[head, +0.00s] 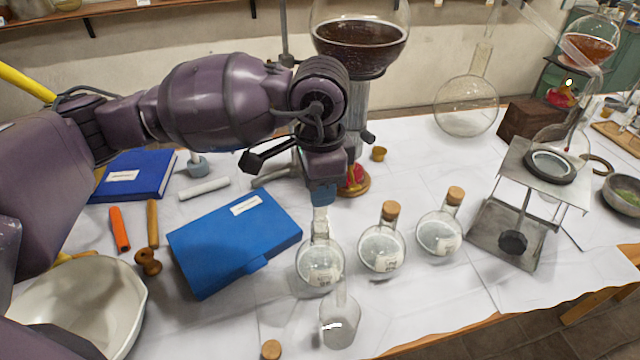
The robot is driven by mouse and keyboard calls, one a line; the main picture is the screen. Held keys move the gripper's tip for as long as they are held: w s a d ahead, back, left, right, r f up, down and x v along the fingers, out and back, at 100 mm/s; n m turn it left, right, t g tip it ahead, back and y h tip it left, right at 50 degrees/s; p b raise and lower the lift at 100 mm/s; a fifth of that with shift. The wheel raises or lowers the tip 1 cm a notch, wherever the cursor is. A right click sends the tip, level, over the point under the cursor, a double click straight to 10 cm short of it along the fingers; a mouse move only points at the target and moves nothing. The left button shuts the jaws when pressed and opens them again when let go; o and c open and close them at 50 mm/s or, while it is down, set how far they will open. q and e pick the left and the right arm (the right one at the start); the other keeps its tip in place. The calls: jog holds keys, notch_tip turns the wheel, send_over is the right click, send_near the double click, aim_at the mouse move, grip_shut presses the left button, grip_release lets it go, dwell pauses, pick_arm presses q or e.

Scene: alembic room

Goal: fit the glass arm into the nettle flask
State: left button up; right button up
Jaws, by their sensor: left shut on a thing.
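My left gripper (322,196) points down and is shut at the top of the neck of a round, labelled glass flask (318,265). The flask is upright; whether its base touches the table cannot be told. Two similar labelled flasks with corks, a middle one (381,250) and a right one (439,233), stand to its right. Their labels are too small to read, so which is the nettle flask is unclear. A long clear glass tube (548,32), possibly the glass arm, slopes down to the right at the upper right. My right gripper is not in view.
An uncorked glass vessel (338,325) is close in front of the held flask, near a loose cork (271,349). A blue case (233,240) and white bowl (80,305) lie left. A large round flask (466,106) and metal stand (520,200) are right.

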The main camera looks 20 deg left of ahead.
pick_arm(q)
jog(key=shift+f, duration=0.15)
dwell(0.7)
jog(key=o, duration=1.4)
jog(key=shift+r+p, duration=0.45)
jog(key=shift+r, duration=3.1)
